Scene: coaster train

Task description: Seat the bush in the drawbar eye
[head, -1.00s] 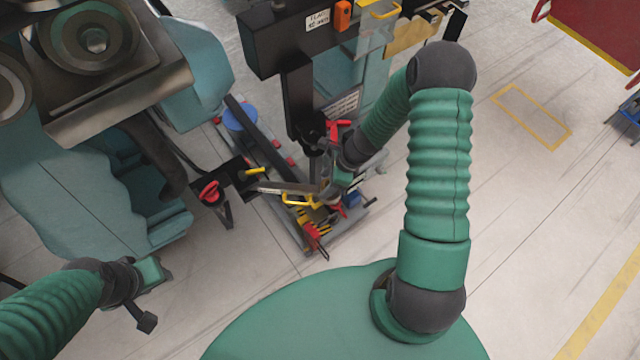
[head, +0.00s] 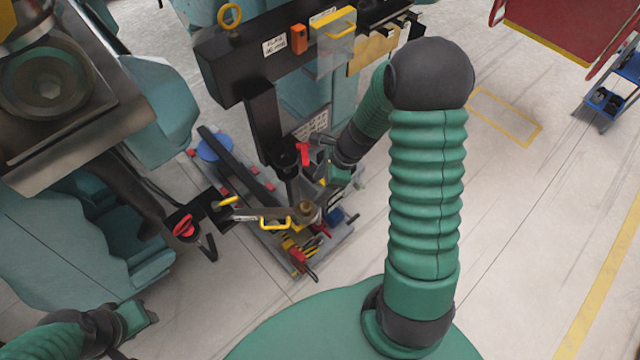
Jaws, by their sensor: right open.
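A dark drawbar (head: 262,125) hangs from the black beam, with a dark round end (head: 284,157) that looks like its eye; the opening is too small to make out. A small brass-brown round piece (head: 307,209), perhaps the bush, shows below it beside a flat bar with a yellow handle. My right gripper (head: 318,190) is open beside the drawbar's lower end, just above the brass piece; its fingers are partly lost among dark parts. I cannot tell whether they touch the piece. My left gripper (head: 138,318) is at the lower left, far from the drawbar, its jaws unclear.
A low cart (head: 335,243) with tools and a blue disc (head: 212,146) stands under the drawbar. A black bracket with a red handle (head: 184,227) juts out left of it. Large machinery (head: 50,90) fills the left. The floor at right is clear up to a blue trolley (head: 606,102).

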